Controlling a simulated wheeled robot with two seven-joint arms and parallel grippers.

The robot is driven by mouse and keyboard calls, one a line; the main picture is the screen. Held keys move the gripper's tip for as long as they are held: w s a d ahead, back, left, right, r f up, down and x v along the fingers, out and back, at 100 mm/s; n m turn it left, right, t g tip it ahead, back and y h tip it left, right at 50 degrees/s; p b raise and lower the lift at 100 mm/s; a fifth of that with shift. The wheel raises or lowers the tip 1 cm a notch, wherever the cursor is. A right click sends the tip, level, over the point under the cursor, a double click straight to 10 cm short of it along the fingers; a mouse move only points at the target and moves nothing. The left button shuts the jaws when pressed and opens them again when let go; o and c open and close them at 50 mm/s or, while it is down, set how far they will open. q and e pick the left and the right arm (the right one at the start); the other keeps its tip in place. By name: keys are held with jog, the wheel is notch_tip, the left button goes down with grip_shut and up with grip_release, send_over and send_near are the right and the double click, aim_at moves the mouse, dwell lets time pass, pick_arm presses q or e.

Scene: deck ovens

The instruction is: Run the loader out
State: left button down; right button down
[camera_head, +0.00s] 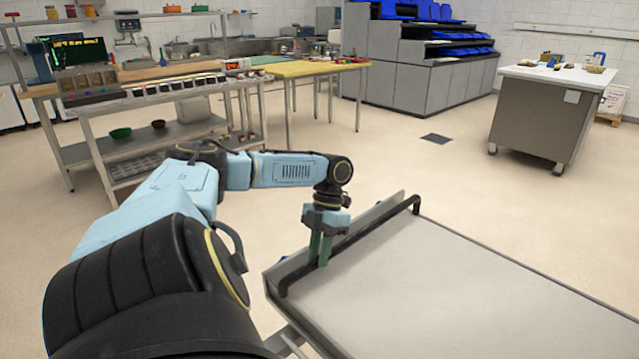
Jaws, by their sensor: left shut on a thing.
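The loader (440,290) is a flat, pale grey bed with a raised left edge, filling the lower right of the head view. A dark bar handle (375,220) runs along that edge, bent down at both ends. My left gripper (321,250) points down at the handle from above. Its green fingers are shut on the bar, nearer the bar's front end. The loader's right and near parts run out of the picture. My right gripper is not in view, and no oven shows.
The pale floor (395,165) is open beyond the loader, with a dark drain (437,138). A steel prep table (160,100) stands at the back left, a yellow-topped table (320,69) behind it. A stepped display (425,65) and a wheeled counter (545,115) stand at the back right.

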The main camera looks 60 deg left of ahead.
pick_arm(q)
jog(key=shift+a+r, duration=0.15)
jog(key=shift+a, duration=0.15)
jog(key=c, duration=1.3)
grip_release()
jog(key=shift+a, duration=0.1)
jog(key=shift+o, duration=0.2)
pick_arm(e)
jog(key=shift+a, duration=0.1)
pick_arm(q)
jog(key=shift+w+r, duration=0.15)
jog(key=shift+r, duration=0.1)
jog(key=b+v, duration=0.2)
jog(key=v, duration=0.4)
jog(key=shift+r+b, duration=0.3)
jog(key=shift+r, duration=0.05)
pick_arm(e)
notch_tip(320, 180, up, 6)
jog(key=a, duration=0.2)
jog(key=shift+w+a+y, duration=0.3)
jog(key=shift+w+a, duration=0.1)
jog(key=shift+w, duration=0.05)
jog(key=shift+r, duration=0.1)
